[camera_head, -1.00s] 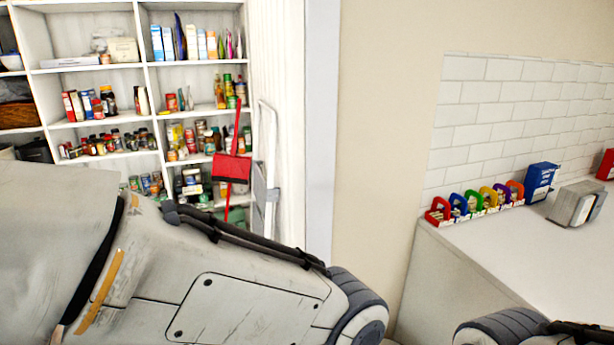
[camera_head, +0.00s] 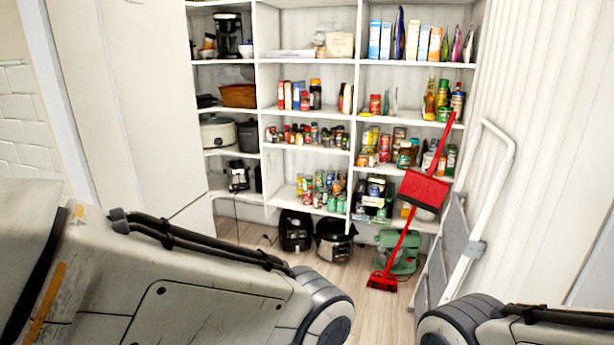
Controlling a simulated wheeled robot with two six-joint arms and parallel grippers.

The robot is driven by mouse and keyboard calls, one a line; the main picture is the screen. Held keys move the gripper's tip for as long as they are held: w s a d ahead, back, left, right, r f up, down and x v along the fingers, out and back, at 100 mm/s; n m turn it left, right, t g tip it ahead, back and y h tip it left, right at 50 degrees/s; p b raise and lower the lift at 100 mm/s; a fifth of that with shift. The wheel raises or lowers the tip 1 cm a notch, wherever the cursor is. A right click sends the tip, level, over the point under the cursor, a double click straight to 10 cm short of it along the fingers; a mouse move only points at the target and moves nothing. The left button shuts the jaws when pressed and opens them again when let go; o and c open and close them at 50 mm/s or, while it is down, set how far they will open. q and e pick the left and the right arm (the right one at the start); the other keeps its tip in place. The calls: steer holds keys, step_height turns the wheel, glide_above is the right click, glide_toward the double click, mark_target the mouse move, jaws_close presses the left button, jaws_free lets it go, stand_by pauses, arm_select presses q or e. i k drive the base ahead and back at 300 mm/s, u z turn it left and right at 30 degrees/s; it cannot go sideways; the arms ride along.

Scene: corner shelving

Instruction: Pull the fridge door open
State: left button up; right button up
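No fridge or fridge door can be made out for sure in the head view. A plain pale panel (camera_head: 140,110) stands at the left, beside the shelves; I cannot tell whether it is a door. My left arm crosses the lower left and my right arm shows at the lower right corner. Both grippers are outside the picture, so their state is hidden.
White corner shelving (camera_head: 258,100) with groceries and appliances fills the back. A red broom and dustpan (camera_head: 424,190) and a folded step ladder (camera_head: 478,220) lean at the right. Bare wooden floor (camera_head: 345,272) lies in front of the shelves.

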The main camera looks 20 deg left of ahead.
mark_target(148, 43)
steer(key=u, duration=0.8)
steer(key=i, duration=0.85)
steer(key=k, duration=0.6)
steer(key=z, duration=0.7)
steer(key=i, duration=1)
steer(key=u, duration=0.55)
steer(key=i, duration=0.8)
steer(key=u, duration=1.15)
steer(key=i, duration=0.5)
steer(key=u, duration=0.5)
